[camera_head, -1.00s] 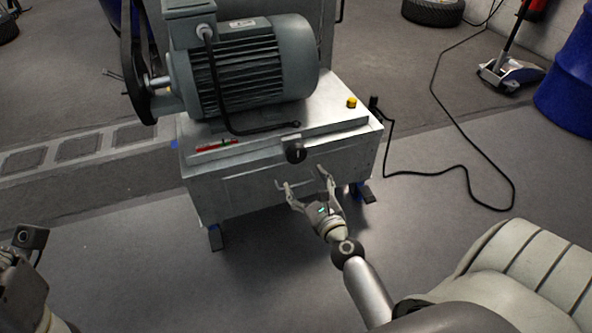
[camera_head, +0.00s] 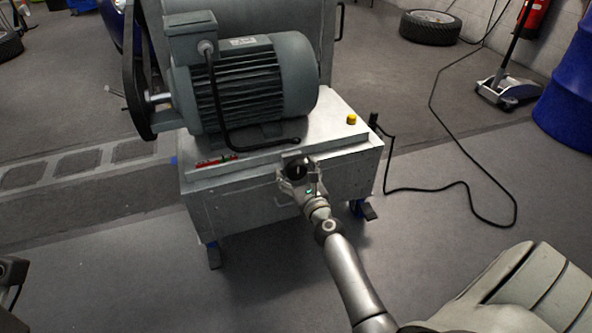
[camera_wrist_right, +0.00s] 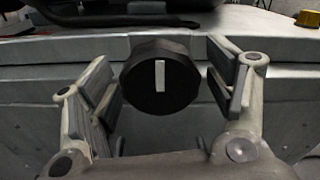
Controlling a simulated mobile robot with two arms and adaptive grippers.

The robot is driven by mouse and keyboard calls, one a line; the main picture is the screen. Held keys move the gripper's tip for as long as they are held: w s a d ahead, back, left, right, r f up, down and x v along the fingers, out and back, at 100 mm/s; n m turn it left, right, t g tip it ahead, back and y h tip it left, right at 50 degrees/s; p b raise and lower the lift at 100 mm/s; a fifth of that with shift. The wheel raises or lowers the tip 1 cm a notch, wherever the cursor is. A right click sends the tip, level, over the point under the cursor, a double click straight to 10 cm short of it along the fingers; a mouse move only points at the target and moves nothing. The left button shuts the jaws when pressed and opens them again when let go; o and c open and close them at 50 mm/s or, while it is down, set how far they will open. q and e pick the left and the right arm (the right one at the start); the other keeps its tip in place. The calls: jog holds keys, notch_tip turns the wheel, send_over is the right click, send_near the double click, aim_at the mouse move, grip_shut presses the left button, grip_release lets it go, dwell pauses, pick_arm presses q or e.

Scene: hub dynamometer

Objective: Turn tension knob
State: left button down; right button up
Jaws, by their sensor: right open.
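The tension knob (camera_head: 296,170) is a black round knob on the front face of the grey machine cabinet (camera_head: 243,200). In the right wrist view the knob (camera_wrist_right: 160,76) has a white marker line standing nearly upright. My right gripper (camera_head: 296,178) is open at the knob. In the right wrist view its fingers (camera_wrist_right: 165,85) stand on either side of the knob, with a gap visible on each side. My left arm shows only partly at the left edge of the head view, and its fingers are not in view.
A grey electric motor (camera_head: 250,80) with a belt sits on the cabinet. A black cable (camera_head: 440,184) lies on the floor at the right, near a blue barrel (camera_head: 572,85).

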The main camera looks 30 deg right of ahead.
jog(key=shift+w+d, duration=0.1)
jog(key=shift+w, duration=0.1)
jog(key=c, duration=1)
jog(key=shift+n, duration=0.4)
